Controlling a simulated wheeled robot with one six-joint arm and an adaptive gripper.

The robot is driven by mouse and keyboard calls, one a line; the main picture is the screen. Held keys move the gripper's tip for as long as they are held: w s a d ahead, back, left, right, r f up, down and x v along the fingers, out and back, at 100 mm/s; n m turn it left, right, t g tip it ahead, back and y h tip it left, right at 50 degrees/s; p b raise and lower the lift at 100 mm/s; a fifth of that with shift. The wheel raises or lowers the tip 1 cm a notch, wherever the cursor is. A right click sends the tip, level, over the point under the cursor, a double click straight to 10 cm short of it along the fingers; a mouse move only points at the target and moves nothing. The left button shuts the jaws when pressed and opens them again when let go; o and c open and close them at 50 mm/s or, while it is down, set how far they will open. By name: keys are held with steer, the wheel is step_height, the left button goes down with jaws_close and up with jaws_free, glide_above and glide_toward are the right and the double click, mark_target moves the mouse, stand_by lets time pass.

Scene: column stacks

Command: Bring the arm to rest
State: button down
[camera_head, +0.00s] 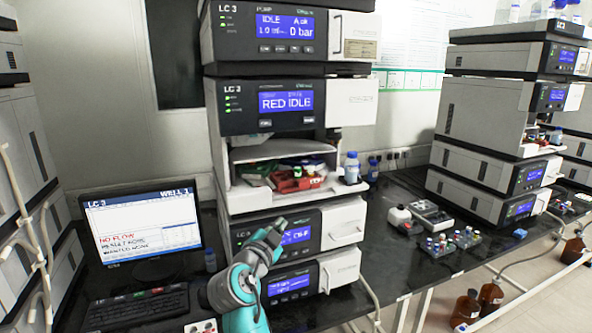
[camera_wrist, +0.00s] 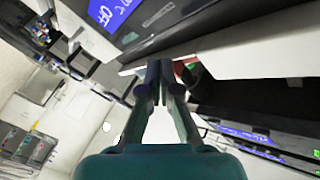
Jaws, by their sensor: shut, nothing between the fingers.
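My gripper (camera_wrist: 159,70) is shut, with its two fingertips together and nothing between them. In the wrist view it points toward the front of an instrument stack, and a bit of red and green shows just right of the fingertips. In the head view my teal and grey arm (camera_head: 240,285) stands in front of the lower units of the middle LC 3 stack (camera_head: 290,105). It hides part of a lower display there. I cannot tell from the frames whether the fingertips touch anything.
The stack's open compartment (camera_head: 242,155) holds red and green items. A blue-capped bottle (camera_head: 351,168) stands at its right edge. A monitor (camera_head: 145,228) and keyboard (camera_head: 137,306) are at left. Small devices (camera_head: 430,214) and vial racks (camera_head: 437,247) lie on the black bench at right. Brown bottles (camera_head: 466,308) stand below.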

steer(key=s+d+f+n+y, duration=0.25)
steer(key=s+d+f, duration=0.2)
steer(key=f, duration=0.65)
steer(key=s+d+f+n+y, duration=0.1)
steer(key=s+d+f+n, duration=0.3)
steer(key=f, duration=0.7)
steer(key=s+d+f+n+g+y, duration=0.1)
steer(key=s+d+f, duration=0.2)
steer(key=s+f, duration=0.45)
steer(key=s+d+f+n+g+y, duration=0.1)
steer(key=s+d+f+n, duration=0.2)
steer(key=s, duration=0.7)
steer(key=s+d+f, duration=0.1)
steer(key=s+d, duration=0.2)
steer(key=s, duration=0.7)
steer(key=s+d+f, duration=0.2)
steer(key=s+d, duration=0.1)
steer(key=s, duration=0.8)
steer(key=s+d+r, duration=0.1)
steer(key=s+r, duration=0.4)
steer(key=s, duration=0.3)
steer(key=s+d+r+n, duration=0.1)
steer(key=s+r, duration=0.4)
steer(key=s, duration=0.3)
steer(key=shift+s+d+r, duration=0.2)
steer(key=shift+s+r, duration=0.05)
steer(key=shift+r, duration=0.05)
